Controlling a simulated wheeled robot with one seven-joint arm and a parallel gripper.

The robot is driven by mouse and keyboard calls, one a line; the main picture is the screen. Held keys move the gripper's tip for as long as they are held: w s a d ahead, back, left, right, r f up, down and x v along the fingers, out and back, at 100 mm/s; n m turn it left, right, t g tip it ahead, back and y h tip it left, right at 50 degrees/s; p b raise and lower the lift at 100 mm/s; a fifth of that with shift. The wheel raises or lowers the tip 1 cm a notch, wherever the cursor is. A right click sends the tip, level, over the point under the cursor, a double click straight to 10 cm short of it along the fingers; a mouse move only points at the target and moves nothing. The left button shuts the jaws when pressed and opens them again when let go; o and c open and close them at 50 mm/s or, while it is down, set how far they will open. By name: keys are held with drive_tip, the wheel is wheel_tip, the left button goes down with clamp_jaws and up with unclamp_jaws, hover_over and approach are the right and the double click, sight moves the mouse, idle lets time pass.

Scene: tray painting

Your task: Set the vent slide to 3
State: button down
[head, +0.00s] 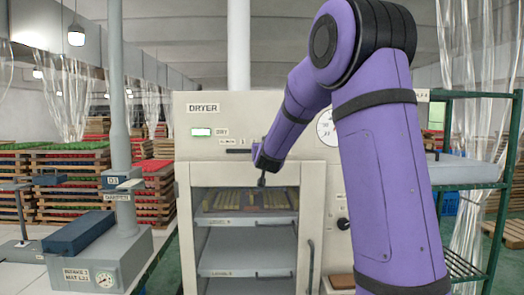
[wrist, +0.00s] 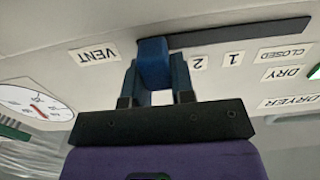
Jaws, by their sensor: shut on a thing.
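The vent slide's blue knob (wrist: 152,52) sits at the left end of a dark slot (wrist: 240,33) in the wrist view, which shows the panel upside down. My gripper (wrist: 155,68) is shut on this knob, one finger on each side. The labels CLOSED (wrist: 284,54), 1 (wrist: 233,59) and 2 (wrist: 198,63) run along the slot. The knob is past 2, on the side toward the VENT label (wrist: 97,54). A white patch (wrist: 162,98) shows between my fingers, its marking unreadable. In the head view my gripper (head: 261,178) is at the dryer (head: 250,110) front, hiding the knob.
A round gauge (head: 326,127) is right of the slot. Below is the dryer's chamber with trays (head: 245,222) and a door handle (head: 310,262). A green rack (head: 470,185) stands at right, a damper post (head: 119,120) and bench at left.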

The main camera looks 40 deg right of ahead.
drive_tip(key=c, duration=1)
unclamp_jaws()
drive_tip(key=shift+s+d, duration=0.15)
drive_tip(key=shift+d, duration=0.1)
drive_tip(key=shift+o, duration=0.2)
drive_tip(key=shift+a, duration=0.1)
drive_tip(key=shift+s+a, duration=0.3)
drive_tip(key=shift+s, duration=0.1)
drive_tip(key=v, duration=0.9)
drive_tip(key=shift+s+a, duration=0.2)
drive_tip(key=shift+s, duration=0.1)
